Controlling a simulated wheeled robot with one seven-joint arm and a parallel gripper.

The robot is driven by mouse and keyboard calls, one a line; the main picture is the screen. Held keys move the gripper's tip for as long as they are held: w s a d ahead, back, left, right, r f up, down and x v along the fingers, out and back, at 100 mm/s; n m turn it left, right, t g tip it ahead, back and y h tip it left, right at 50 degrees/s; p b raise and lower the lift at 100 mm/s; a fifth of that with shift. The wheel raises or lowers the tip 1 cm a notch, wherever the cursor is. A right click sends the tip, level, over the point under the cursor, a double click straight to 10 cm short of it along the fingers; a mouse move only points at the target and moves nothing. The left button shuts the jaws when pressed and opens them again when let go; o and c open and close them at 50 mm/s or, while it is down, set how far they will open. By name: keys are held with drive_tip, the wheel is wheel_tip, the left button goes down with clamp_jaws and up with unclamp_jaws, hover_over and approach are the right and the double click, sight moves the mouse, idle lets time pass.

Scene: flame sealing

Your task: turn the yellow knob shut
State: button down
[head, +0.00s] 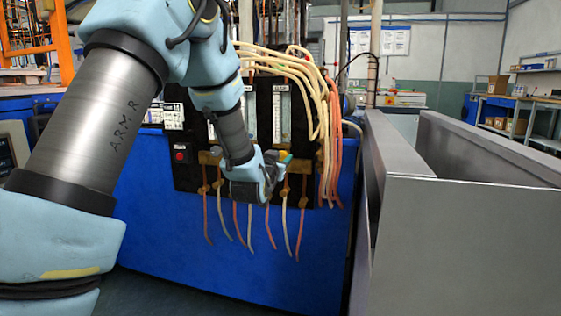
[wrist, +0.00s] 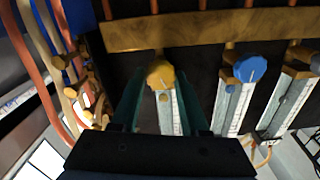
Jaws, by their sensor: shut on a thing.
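The yellow knob (wrist: 160,74) sits at the end of a clear scaled flowmeter tube (wrist: 168,112) in the wrist view. My gripper (wrist: 161,80) has its two green fingers on either side of the knob and is shut on it. In the head view my gripper (head: 281,163) is at the lower part of the black flowmeter panel (head: 262,112). There the knob is mostly hidden by the gripper, and I cannot tell its turn angle.
A blue knob (wrist: 249,69) on a neighbouring flowmeter is close to the right in the wrist view. Orange and pale hoses (head: 325,110) hang at the panel's right side. A grey metal box (head: 460,230) stands to the right of the blue cabinet (head: 165,225).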

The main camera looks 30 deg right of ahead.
drive_tip(key=m+b, duration=0.1)
drive_tip(key=m, duration=0.3)
drive_tip(key=shift+m+b, duration=0.3)
drive_tip(key=shift+b, duration=0.05)
idle(0.4)
drive_tip(key=shift+c, duration=2.2)
unclamp_jaws()
drive_tip(key=shift+s, duration=0.1)
drive_tip(key=v, duration=1)
drive_tip(key=shift+s+a+p, duration=0.25)
drive_tip(key=shift+p, duration=0.05)
